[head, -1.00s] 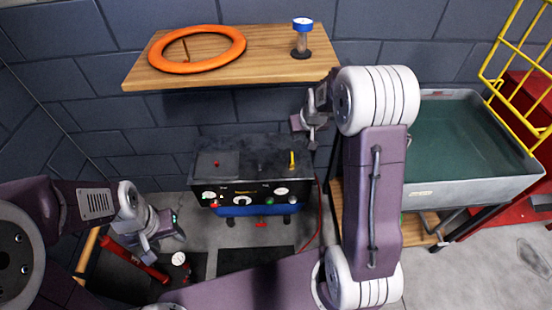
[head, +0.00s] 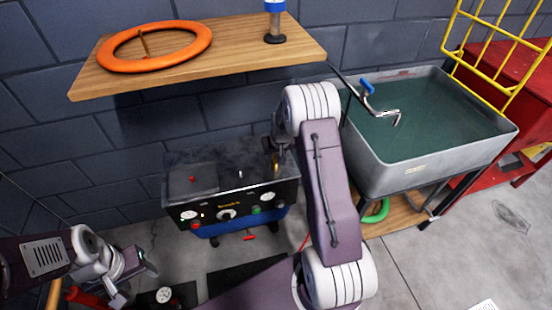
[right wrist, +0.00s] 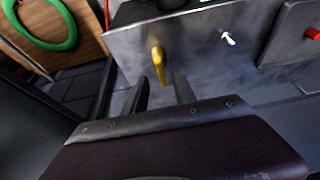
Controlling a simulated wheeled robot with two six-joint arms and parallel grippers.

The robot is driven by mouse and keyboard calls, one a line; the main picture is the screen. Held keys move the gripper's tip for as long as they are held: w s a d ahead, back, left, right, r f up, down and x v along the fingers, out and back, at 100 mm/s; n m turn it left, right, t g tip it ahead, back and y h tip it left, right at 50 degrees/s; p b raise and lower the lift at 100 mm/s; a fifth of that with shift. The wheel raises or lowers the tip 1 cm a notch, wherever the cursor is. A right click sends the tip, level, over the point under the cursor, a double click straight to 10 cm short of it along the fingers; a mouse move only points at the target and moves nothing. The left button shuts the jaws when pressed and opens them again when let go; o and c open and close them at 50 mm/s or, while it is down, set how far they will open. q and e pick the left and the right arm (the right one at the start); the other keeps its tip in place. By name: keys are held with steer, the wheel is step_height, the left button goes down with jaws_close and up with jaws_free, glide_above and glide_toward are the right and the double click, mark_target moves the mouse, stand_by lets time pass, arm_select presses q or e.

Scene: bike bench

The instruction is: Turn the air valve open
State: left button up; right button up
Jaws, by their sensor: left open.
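The air valve is a yellow lever (right wrist: 158,62) on the top of a black compressor box (head: 232,172). In the head view the lever (head: 276,163) shows partly, close beside my right gripper (head: 273,146). In the right wrist view my right gripper (right wrist: 162,84) is open, with its two dark fingers apart. The lever's end lies between or just beyond the fingertips; I cannot tell whether they touch it. My left gripper (head: 133,278) is open and empty at the lower left, away from the box.
A wooden shelf (head: 90,83) with an orange ring (head: 125,62) hangs above the box. A grey water tank (head: 410,170) with a tap stands to the right. A green ring (head: 377,211) lies beneath it. A red cylinder (head: 90,299) and gauge (head: 163,295) are at lower left.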

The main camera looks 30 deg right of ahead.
mark_target(274, 160)
steer(key=shift+x, duration=1.15)
jaws_close()
